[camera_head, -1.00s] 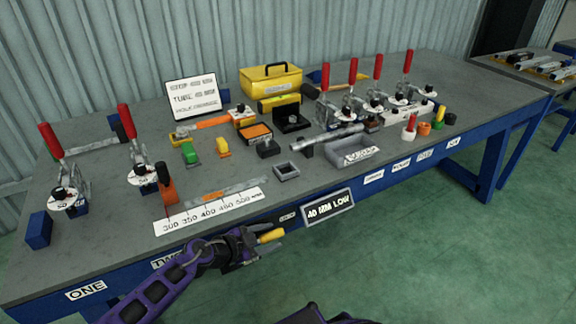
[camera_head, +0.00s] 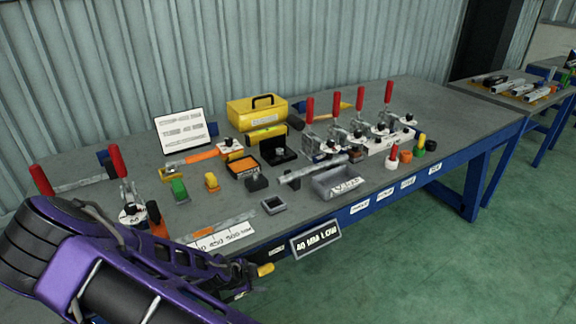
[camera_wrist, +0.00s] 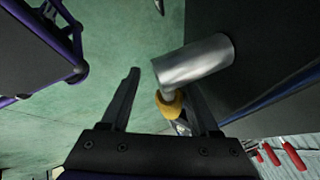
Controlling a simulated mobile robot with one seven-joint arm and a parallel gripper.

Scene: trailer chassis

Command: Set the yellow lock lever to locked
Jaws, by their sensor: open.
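A small yellow piece, apparently the lock lever (camera_head: 265,269), sticks out by the table's front edge, left of the "40 MM LOW" sign. My gripper (camera_head: 243,275) is beside it, partly hidden by my purple arm. In the wrist view my gripper (camera_wrist: 162,78) is open. A yellow part (camera_wrist: 169,105), apparently the same lever, shows between the fingers, close to the right one. It adjoins a silver cylinder (camera_wrist: 195,62), which lies beyond and to the right. I cannot tell whether a finger touches the lever, nor its lock setting.
The table (camera_head: 420,115) holds red-handled clamps (camera_head: 310,105), a yellow toolbox (camera_head: 265,110), a grey tray (camera_head: 338,183) and a white scale strip (camera_head: 225,235). The "40 MM LOW" sign (camera_head: 317,240) hangs at the front edge. Green floor (camera_head: 400,270) is clear in front.

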